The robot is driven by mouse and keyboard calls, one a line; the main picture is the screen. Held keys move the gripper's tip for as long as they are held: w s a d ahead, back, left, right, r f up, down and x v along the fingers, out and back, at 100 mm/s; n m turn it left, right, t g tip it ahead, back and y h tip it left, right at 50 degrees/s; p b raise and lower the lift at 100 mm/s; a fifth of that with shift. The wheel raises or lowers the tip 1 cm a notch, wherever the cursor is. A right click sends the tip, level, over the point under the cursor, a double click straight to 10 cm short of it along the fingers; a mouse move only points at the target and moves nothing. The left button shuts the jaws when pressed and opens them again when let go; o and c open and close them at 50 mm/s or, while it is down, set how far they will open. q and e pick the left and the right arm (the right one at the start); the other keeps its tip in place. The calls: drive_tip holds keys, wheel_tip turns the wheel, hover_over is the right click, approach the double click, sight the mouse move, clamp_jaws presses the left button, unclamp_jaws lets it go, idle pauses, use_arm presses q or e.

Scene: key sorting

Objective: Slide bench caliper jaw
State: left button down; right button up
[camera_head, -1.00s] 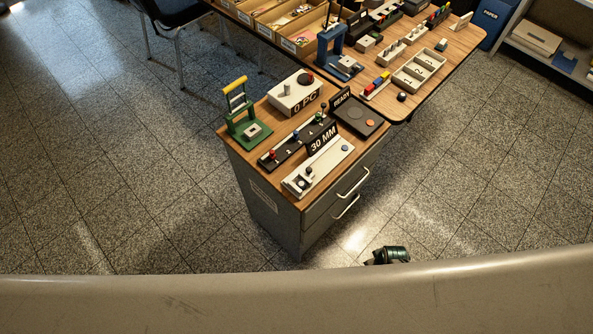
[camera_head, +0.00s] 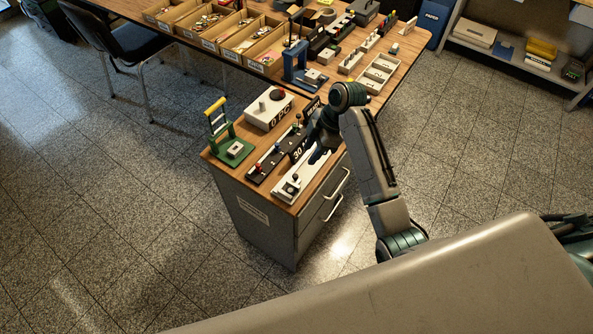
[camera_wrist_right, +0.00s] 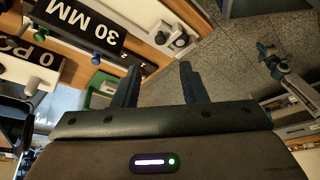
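The bench caliper is a white bar with a dark-knobbed jaw and a "30 MM" sign, on the small wooden-topped cabinet. In the head view its near end (camera_head: 288,188) shows, while my right arm hides its far part. The sign (camera_head: 298,153) stands beside it and also shows upside down in the right wrist view (camera_wrist_right: 85,20). My right gripper (camera_head: 316,157) is over the caliper's far part; whether it touches is unclear. In the right wrist view its two fingers (camera_wrist_right: 161,83) are apart with nothing visible between them. My left gripper is not in view.
A green press with a yellow handle (camera_head: 217,115), a white "0 PC" box (camera_head: 268,107) and a dark strip with coloured knobs (camera_head: 264,168) crowd the cabinet top. A long table with bins (camera_head: 215,40) adjoins behind.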

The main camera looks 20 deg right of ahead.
sight(296, 175)
drive_tip(key=p+x, duration=0.2)
drive_tip(key=x, duration=0.7)
drive_tip(key=shift+s+a+f, duration=0.1)
drive_tip(key=shift+f, duration=0.1)
drive_tip(key=shift+a+f, duration=0.15)
drive_tip(key=shift+f, duration=0.3)
drive_tip(key=shift+c, duration=0.5)
clamp_jaws()
